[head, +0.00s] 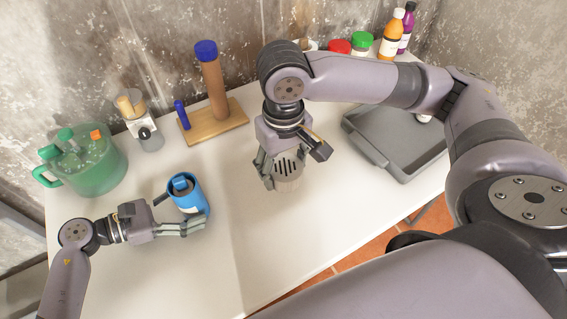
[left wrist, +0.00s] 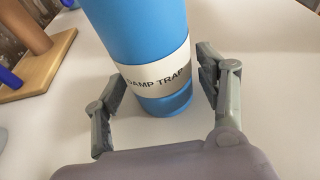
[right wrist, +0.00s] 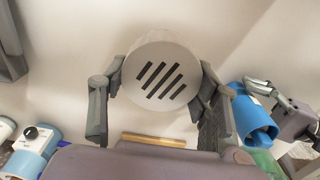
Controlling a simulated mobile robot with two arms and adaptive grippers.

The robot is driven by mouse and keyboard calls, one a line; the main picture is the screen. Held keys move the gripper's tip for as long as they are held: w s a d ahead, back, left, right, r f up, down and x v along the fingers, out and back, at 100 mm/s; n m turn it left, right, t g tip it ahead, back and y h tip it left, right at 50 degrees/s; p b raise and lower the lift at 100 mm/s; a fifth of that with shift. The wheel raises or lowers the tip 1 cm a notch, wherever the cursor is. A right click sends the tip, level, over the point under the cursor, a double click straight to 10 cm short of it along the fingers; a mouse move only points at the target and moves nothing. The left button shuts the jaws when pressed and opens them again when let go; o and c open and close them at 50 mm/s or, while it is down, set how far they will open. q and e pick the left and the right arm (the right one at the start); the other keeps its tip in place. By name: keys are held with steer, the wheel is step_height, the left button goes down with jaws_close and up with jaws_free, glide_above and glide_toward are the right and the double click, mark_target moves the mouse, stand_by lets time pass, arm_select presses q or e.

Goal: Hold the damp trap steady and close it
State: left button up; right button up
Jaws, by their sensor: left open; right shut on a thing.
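The damp trap (head: 189,203) is a blue upright cup with a white label reading "DAMP TRAP", open at the top with something blue inside. It stands on the white table, and its label shows in the left wrist view (left wrist: 160,75). My left gripper (head: 190,217) is open, with its fingers on either side of the trap's lower body; gaps show beside it. My right gripper (head: 280,172) is shut on a pale grey slotted lid (head: 288,166), to the right of the trap. The lid's round slotted face shows between the fingers in the right wrist view (right wrist: 160,75).
A green pot (head: 100,172) with several items stands at the left. Behind are a small white device (head: 147,135) and a wooden board (head: 225,122) with a blue-capped post. A grey tray (head: 400,165) and several bottles (head: 388,42) are at the right. The front table is clear.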

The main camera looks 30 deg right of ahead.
arm_select(q)
steer(key=shift+d, duration=0.1)
steer(key=shift+c, duration=0.3)
steer(key=c, duration=1)
arm_select(e)
steer(key=w+a+r, duration=0.1)
steer(key=w+a, duration=0.1)
steer(key=a, duration=0.4)
steer(key=w+a+r, duration=0.1)
steer(key=w+a, duration=0.2)
steer(key=a, duration=0.3)
steer(key=w+a+r, duration=0.2)
steer(key=w+a, duration=0.1)
steer(key=a, duration=0.3)
steer(key=shift+w+r, duration=0.1)
steer(key=shift+w, duration=0.15)
steer(key=shift+w+a+r, duration=0.1)
steer(key=shift+a, duration=0.45)
